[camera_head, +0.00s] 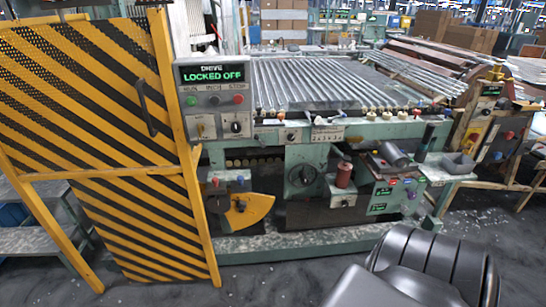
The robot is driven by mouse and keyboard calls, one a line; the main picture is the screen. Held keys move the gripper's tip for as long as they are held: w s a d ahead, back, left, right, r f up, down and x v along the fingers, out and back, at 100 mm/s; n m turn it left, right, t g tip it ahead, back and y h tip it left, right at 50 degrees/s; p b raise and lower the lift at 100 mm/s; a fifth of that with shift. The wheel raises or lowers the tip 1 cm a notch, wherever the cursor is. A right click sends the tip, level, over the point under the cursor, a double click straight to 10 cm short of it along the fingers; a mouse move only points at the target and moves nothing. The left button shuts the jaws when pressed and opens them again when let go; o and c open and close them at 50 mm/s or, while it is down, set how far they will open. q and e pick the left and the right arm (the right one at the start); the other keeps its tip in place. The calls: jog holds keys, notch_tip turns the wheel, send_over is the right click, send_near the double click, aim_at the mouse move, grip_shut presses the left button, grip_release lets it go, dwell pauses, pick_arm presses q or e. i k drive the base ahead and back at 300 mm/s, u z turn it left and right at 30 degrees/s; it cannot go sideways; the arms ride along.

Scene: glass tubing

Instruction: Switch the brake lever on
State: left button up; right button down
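A yellow quarter-round plate (258,207) sits low on the green machine, with a small dark knob (241,206) on it; it looks like a lever sector. I cannot read any brake label, so I cannot tell for sure which part is the brake lever or its position. The control panel (213,125) above has a display (212,74) reading "DRIVE LOCKED OFF" in green. Neither gripper is in view; only a dark grey part of my own body shows at the bottom right.
A yellow-and-black striped guard (95,90) with a dark handle (145,107) stands left of the panel. Glass tubes (320,82) lie on top of the machine. Bare floor (270,285) lies in front.

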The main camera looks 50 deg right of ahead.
aim_at(295, 198)
jog(key=z, duration=0.2)
jog(key=i, duration=0.9)
jog(key=z, duration=0.85)
jog(key=i, duration=0.4)
jog(key=z, duration=0.35)
